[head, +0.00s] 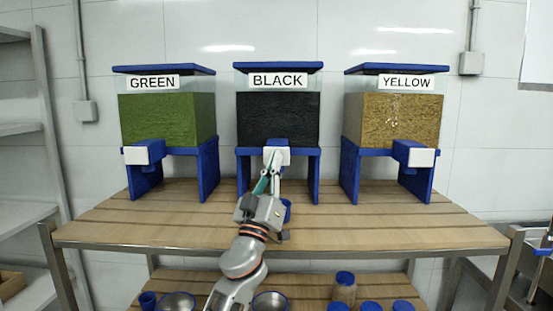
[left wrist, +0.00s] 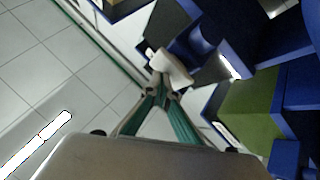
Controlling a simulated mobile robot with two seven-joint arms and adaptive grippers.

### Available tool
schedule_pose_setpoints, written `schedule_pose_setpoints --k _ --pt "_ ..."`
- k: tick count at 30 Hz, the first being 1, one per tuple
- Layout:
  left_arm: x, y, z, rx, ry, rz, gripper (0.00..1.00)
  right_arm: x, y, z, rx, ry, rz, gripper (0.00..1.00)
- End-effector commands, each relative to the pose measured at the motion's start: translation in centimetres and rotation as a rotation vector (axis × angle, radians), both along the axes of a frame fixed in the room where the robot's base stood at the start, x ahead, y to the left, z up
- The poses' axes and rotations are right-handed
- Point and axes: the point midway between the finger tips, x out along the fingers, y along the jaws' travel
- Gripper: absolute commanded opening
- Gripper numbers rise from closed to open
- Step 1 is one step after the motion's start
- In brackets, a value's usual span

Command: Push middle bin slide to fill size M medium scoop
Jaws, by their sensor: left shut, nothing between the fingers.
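The middle bin (head: 277,118), labelled BLACK, holds black material on a blue stand. Its slide has a white front plate (head: 276,156) on a blue block; in the left wrist view a white plate (left wrist: 172,66) lies just beyond my fingertips. My left gripper (head: 273,170) is shut and empty, its fingertips at the lower part of the plate; whether they touch it I cannot tell. It also shows in the left wrist view (left wrist: 161,92). A blue cup-like thing (head: 287,209), possibly the scoop, stands below the slide, partly hidden by my gripper. My right gripper is not in view.
The green bin (head: 167,119) stands left and the yellow bin (head: 396,120) right, each with a white-fronted slide. The wooden tabletop (head: 400,230) is clear in front. A lower shelf holds metal bowls (head: 177,302), a jar (head: 344,288) and blue-topped things.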

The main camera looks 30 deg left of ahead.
Motion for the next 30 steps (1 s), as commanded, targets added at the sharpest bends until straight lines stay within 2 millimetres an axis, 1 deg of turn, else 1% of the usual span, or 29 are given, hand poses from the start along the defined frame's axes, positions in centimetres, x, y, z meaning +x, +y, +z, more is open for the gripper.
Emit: schedule_pose_setpoints --k 30 --pt "0.96 0.66 -0.05 -0.001 0.001 0.001 0.0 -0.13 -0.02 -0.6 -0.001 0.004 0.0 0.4"
